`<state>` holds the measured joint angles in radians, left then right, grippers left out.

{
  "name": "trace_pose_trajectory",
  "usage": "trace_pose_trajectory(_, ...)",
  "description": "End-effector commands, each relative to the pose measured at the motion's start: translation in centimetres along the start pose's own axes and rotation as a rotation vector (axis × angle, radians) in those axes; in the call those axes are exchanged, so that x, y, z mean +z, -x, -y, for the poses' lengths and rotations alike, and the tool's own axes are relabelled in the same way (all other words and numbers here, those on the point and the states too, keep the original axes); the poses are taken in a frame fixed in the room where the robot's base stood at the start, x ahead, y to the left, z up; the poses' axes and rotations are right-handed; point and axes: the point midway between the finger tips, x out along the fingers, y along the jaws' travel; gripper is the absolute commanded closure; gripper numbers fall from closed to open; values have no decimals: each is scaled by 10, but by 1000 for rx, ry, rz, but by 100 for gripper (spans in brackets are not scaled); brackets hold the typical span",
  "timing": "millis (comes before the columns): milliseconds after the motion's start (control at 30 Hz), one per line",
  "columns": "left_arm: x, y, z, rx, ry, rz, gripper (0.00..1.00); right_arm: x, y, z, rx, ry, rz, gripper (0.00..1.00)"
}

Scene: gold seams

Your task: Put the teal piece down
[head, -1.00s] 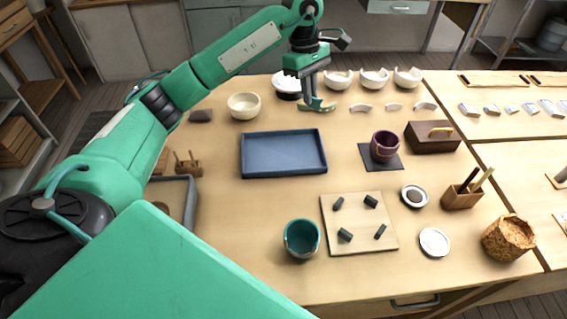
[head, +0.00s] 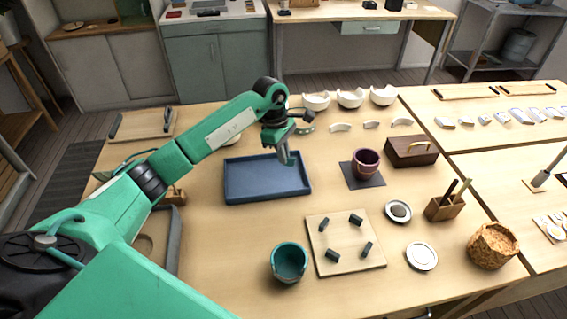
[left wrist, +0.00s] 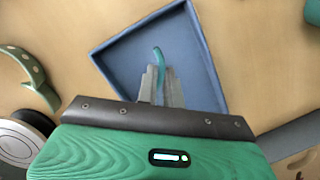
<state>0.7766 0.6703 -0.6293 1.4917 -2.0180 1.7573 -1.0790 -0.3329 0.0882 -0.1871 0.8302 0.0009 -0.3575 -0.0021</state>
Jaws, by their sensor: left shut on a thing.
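My left gripper (head: 288,158) is shut on the teal piece (left wrist: 159,58), a thin curved sliver standing out past the fingertips in the left wrist view. In the head view the gripper is over the right part of the blue tray (head: 235,196); the held piece is hard to make out there. The tray's floor behind it looks empty in the left wrist view (left wrist: 120,62). I cannot tell how high the piece is above the tray. A teal cup (head: 289,263) stands near the table's front. My right gripper is not in view.
A pale green dotted curved piece (head: 305,128) lies behind the tray, near white shards (head: 371,124) and white bowls (head: 350,98). A purple cup (head: 366,162) on a dark mat and a board with small dark blocks (head: 328,265) stand to the right.

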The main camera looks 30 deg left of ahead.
Motion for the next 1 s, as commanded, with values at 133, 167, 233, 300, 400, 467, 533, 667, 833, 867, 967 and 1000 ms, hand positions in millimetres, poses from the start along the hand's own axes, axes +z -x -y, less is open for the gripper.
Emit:
trace_pose_trajectory(133,-2,-8,0,-1,1,0,100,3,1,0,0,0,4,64)
trace_pose_trajectory(167,-3,-11,0,-2,1,-1,100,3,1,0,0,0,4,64)
trace_pose_trajectory(233,-4,-21,1,-4,0,0,100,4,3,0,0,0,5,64)
trace_pose_trajectory(300,-6,-32,0,-4,1,1,100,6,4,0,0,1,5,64)
trace_pose_trajectory(400,-9,-44,0,-1,0,1,100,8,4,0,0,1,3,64)
trace_pose_trajectory(467,-10,-46,-1,0,0,0,100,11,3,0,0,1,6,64)
trace_pose_trajectory(533,-10,-46,-1,1,-1,-1,100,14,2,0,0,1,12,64)
trace_pose_trajectory(667,-10,-46,-1,1,-1,-1,100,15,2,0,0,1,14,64)
trace_pose_trajectory(833,-10,-49,-1,0,-1,-1,88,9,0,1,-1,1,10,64)
trace_pose_trajectory(867,-10,-48,-1,0,-1,-1,82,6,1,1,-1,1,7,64)
trace_pose_trajectory(967,-10,-48,-1,0,-1,-1,70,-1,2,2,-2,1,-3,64)
trace_pose_trajectory(1000,-10,-48,-1,0,-1,-1,70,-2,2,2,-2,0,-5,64)
